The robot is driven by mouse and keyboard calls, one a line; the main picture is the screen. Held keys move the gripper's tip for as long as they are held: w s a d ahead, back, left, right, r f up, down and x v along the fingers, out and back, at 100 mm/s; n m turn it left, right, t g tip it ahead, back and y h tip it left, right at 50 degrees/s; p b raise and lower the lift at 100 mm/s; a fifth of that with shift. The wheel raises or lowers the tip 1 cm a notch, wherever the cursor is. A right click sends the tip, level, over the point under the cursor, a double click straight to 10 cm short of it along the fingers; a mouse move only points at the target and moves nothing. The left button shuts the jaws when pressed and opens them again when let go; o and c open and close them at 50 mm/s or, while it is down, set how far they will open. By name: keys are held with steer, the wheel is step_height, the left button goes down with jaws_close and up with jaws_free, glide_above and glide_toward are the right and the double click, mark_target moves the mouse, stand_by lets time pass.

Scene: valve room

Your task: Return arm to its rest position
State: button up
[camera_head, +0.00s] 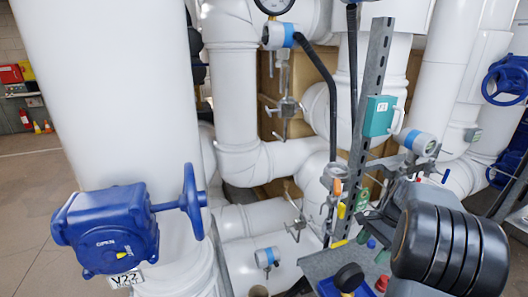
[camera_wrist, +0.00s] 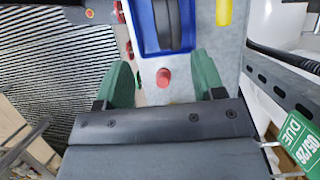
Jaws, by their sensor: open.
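My gripper (camera_wrist: 160,82) shows in the wrist view with its two green fingers spread apart and nothing held between them. Beyond the gap are a red knob (camera_wrist: 164,77) and a blue-edged holder (camera_wrist: 143,35) with a dark object in it, on a grey surface. I cannot tell how far they are from the fingertips. In the head view my dark arm (camera_head: 450,245) is folded at the lower right, beside a grey tray, and hides part of it. The fingers are hard to make out there.
A blue valve actuator (camera_head: 108,232) marked V22 with a handwheel (camera_head: 192,201) stands at the left. A perforated metal post (camera_head: 371,85) carrying a teal box (camera_head: 380,116) rises close to my arm. White pipes fill the back. Open floor (camera_head: 30,190) lies far left.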

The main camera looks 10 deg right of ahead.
steer(key=s+a+r+n+t+h+p, duration=0.1)
steer(key=s+a+r+n, duration=0.1)
steer(key=a+n, duration=0.3)
steer(key=s+a+r+n+t+h+p, duration=0.1)
steer(key=s+a+r+n+t+h, duration=0.1)
steer(key=a+n, duration=0.3)
steer(key=s+a+r+n+t+h, duration=0.1)
steer(key=a+n, duration=0.4)
steer(key=a, duration=0.6)
steer(key=s+r, duration=0.1)
steer(key=s, duration=0.1)
steer(key=shift+s+a+n+p, duration=0.25)
steer(key=shift+s+n+p, duration=0.05)
steer(key=shift+s+p, duration=0.1)
steer(key=shift+a+r, duration=0.15)
steer(key=shift+a, duration=0.1)
steer(key=shift+c, duration=0.2)
